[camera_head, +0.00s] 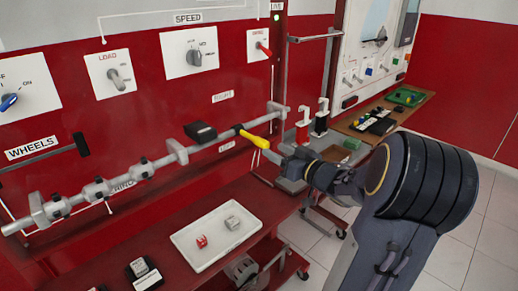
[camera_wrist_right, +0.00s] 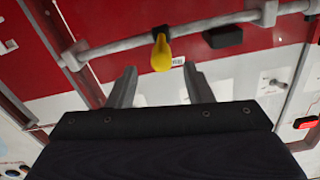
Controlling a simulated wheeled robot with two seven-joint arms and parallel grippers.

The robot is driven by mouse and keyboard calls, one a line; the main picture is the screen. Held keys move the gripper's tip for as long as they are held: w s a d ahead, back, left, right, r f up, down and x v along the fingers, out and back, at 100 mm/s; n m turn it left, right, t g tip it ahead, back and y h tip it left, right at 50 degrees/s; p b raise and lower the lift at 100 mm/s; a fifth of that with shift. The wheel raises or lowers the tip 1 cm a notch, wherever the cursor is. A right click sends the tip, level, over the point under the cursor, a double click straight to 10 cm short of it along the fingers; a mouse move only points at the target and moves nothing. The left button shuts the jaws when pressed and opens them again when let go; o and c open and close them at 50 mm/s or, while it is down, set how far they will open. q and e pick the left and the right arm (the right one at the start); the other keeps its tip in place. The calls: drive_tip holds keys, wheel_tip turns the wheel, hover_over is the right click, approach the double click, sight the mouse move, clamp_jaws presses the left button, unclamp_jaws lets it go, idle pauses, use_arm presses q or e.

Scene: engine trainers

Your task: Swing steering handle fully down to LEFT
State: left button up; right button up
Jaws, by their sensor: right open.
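The steering handle is most likely the yellow grip (camera_head: 254,139) on a short black stem, sticking out from a grey horizontal rod (camera_head: 170,157) on the red wall panel. My right gripper (camera_head: 270,154) is close to the yellow grip's near end, its arm coming in from the right. In the right wrist view the two fingers (camera_wrist_right: 161,78) are open and apart, with nothing held. The yellow grip (camera_wrist_right: 161,55) shows between and just beyond the fingertips; contact cannot be told. My left gripper is not in view.
A black block (camera_head: 200,132) sits by the rod, left of the yellow grip. A white tray (camera_head: 190,254) with small blocks lies on the red bench below. Knob plates (camera_head: 189,52) are on the wall above. A wooden table (camera_head: 410,108) stands at the back right.

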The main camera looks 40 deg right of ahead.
sight(259, 142)
drive_tip(key=w, duration=0.7)
drive_tip(key=shift+w, duration=0.4)
clamp_jaws()
